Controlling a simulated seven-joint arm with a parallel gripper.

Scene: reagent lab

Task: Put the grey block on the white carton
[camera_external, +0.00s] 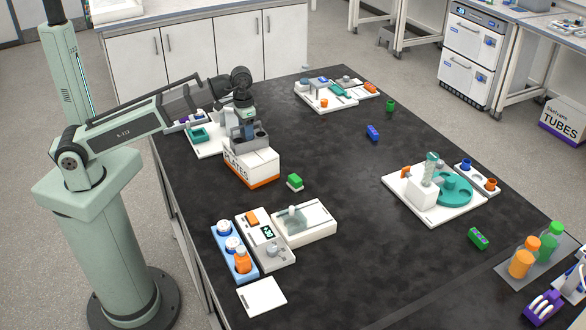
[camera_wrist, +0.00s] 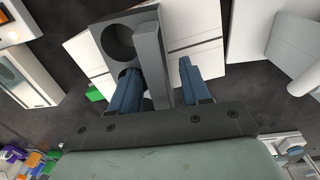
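The white carton (camera_external: 262,167), marked PLATES with an orange lower band, stands on the dark bench near my arm. The grey block (camera_external: 262,139), with round holes and an upright middle wall, appears to rest on its top. In the wrist view the block (camera_wrist: 117,42) lies over the white carton top (camera_wrist: 194,38). My gripper (camera_external: 244,114) is right above the block. In the wrist view its fingers (camera_wrist: 160,75) stand on either side of the upright wall, with a gap at the right finger. The block's underside is hidden.
A green block (camera_external: 295,182) lies just right of the carton. A white tray (camera_external: 203,140) with a teal part is behind it. A scale (camera_external: 266,238) and blue bottle rack (camera_external: 229,266) stand in front. The middle of the bench is largely clear.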

